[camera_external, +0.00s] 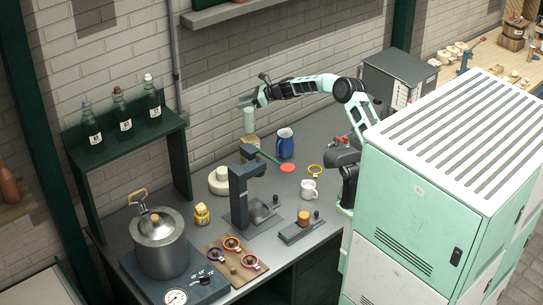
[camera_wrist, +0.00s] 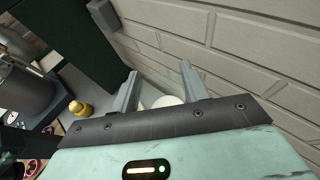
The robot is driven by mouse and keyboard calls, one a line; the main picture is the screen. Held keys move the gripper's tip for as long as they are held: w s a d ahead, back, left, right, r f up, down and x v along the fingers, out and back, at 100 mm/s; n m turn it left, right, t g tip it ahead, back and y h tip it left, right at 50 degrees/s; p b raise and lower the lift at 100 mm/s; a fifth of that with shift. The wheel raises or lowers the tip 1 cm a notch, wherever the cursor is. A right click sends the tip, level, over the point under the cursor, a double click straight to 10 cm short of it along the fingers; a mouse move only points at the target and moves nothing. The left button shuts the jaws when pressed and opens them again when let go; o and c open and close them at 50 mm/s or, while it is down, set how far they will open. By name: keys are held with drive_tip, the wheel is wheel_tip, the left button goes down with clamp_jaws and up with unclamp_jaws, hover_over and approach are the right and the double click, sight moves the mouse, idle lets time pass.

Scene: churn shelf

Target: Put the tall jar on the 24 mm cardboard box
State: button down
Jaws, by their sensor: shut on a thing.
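The tall jar (camera_external: 249,121) is pale green and upright, hanging below my gripper (camera_external: 248,103) in the external view. My gripper is shut on its upper end. In the wrist view my gripper (camera_wrist: 160,84) shows two grey fingers with a pale rounded top, seemingly the jar's, between them.
A blue jug (camera_external: 285,143) stands right of the box. A white round block (camera_external: 219,181) lies to the left front. A green shelf with bottles (camera_external: 122,128) stands left; the brick wall is behind.

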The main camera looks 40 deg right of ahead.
drive_tip(key=shift+f+p, duration=0.45)
drive_tip(key=shift+f, duration=1.6)
drive_tip(key=c, duration=0.7)
unclamp_jaws()
drive_tip(key=b, duration=0.4)
approach(245, 110)
drive_tip(key=d, duration=0.2)
drive_tip(key=shift+d+f, duration=0.3)
drive_tip(key=shift+d, duration=0.05)
